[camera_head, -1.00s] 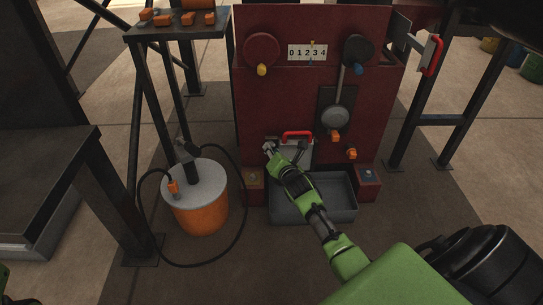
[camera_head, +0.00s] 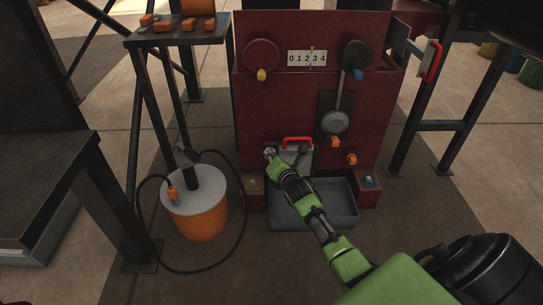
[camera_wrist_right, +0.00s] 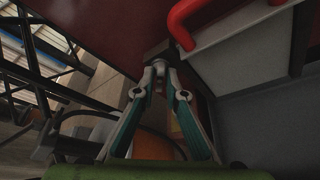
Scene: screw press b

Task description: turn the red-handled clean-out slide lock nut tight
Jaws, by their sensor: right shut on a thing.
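The clean-out slide is a pale grey plate with a red handle (camera_head: 298,141), low on the front of the dark red machine. In the right wrist view the red handle (camera_wrist_right: 182,30) and the plate (camera_wrist_right: 240,52) are close, at the upper right. My right gripper (camera_head: 269,153) is at the plate's left edge. In the right wrist view its fingers come together (camera_wrist_right: 160,72) on a small grey piece beside the plate, seemingly the lock nut. The fingers hide most of it, so how tight it sits cannot be told. My left gripper is out of view.
A grey tray (camera_head: 347,221) stands on the floor below the slide, under my right arm. An orange drum (camera_head: 203,222) with a black hose stands to the left. A dark workbench (camera_head: 40,170) is farther left. A black frame (camera_head: 446,125) stands at the right.

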